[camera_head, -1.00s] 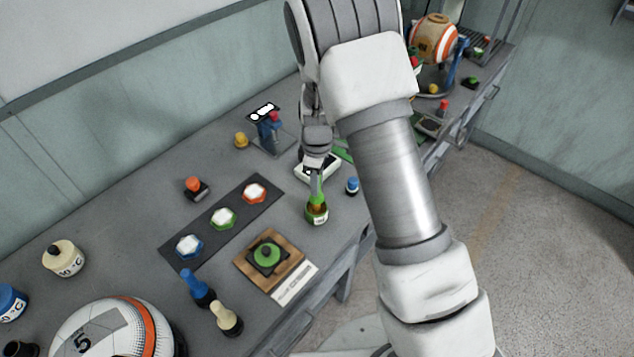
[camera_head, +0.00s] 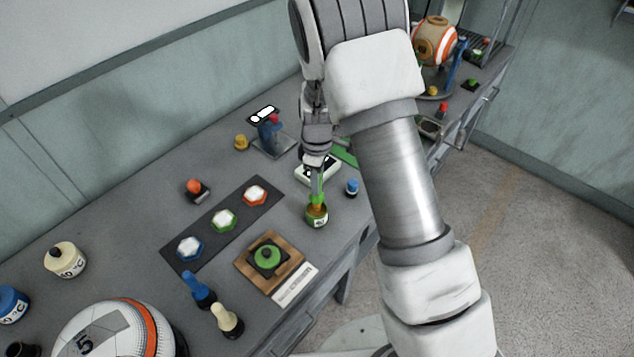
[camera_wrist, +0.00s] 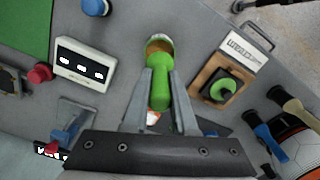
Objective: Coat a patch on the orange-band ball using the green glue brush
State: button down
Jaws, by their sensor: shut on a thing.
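The orange-band ball (camera_head: 112,332) is white with an orange band and a dark patch marked 5; it sits at the lower left of the head view, and part of it shows at the right edge of the wrist view (camera_wrist: 305,154). The green glue brush (camera_wrist: 156,86) has a bright green handle. My gripper (camera_wrist: 160,78) is shut on that handle. The brush's lower end is in the open mouth of the green-labelled glue pot (camera_head: 317,215), which stands upright near the table's front edge. The bristles are hidden inside the pot.
A wooden pad with a green knob (camera_head: 267,255) stands left of the pot. Behind it is a dark strip (camera_head: 224,219) with three hexagonal pieces. Blue (camera_head: 199,289) and cream (camera_head: 226,320) brushes stand near the ball.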

jog(key=shift+r+p, duration=1.35)
jog(key=shift+r, duration=1.4)
jog(key=shift+s+d+m, duration=0.1)
jog(key=shift+d+m, duration=0.3)
jog(key=shift+m, duration=0.1)
jog(key=s+d+r+m, duration=0.1)
jog(key=s+d+m, duration=0.4)
jog(key=d+m, duration=0.4)
jog(key=shift+r+m+b, duration=0.3)
jog(key=shift+m+b, duration=0.15)
jog(key=shift+m, duration=1.35)
jog(key=shift+s, duration=0.2)
